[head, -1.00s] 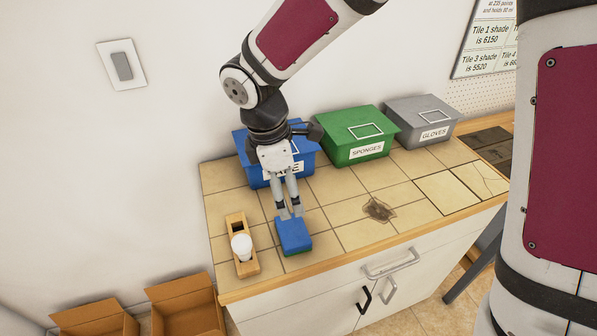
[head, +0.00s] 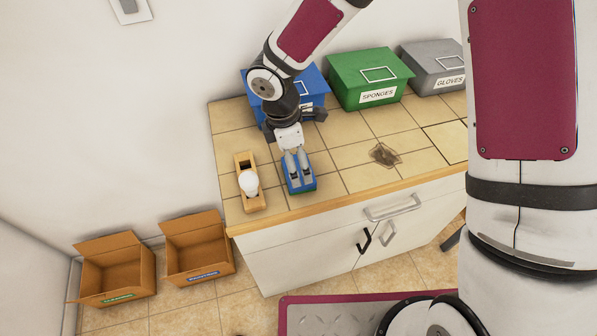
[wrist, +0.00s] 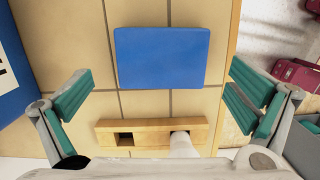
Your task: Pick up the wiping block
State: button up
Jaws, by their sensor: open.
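The wiping block (head: 299,184) is blue on top with a green underside and lies on the tiled counter. In the wrist view its blue top (wrist: 161,57) lies ahead, between the lines of the two fingers and clear of both. My gripper (head: 298,166) is over the block in the head view, pointing down, and hides part of its top. In the wrist view my gripper (wrist: 160,95) is wide open with its green-padded fingers far apart and nothing between them. I cannot tell the exact height of the fingertips above the block.
A wooden holder (head: 255,202) with a white knob (head: 249,183) stands just left of the block. Behind are a blue bin (head: 312,86), a green sponges bin (head: 371,80) and a grey gloves bin (head: 430,65). A dark stain (head: 384,155) marks tiles to the right. Cardboard boxes (head: 199,245) sit on the floor.

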aim_at(298, 169)
jog(key=shift+d+f+p, duration=0.15)
jog(key=shift+d+f, duration=0.1)
jog(key=shift+f, duration=0.85)
jog(key=shift+d+f+p, duration=0.15)
jog(key=shift+d+f, duration=0.05)
jog(key=shift+f, duration=0.9)
jog(key=c, duration=1.1)
jog(key=shift+w+r, duration=0.1)
jog(key=shift+r, duration=0.8)
jog(key=shift+s+r+b, duration=0.2)
jog(key=shift+s+r, duration=0.05)
jog(key=shift+r, duration=0.25)
jog(key=shift+s+r+b, duration=0.15)
jog(key=shift+s+r, duration=0.05)
jog(key=shift+r, duration=0.25)
jog(key=s, duration=0.5)
jog(key=s+d+r, duration=0.1)
jog(key=s, duration=0.4)
jog(key=s+d+b, duration=0.1)
jog(key=s, duration=0.4)
jog(key=shift+d+r, duration=0.15)
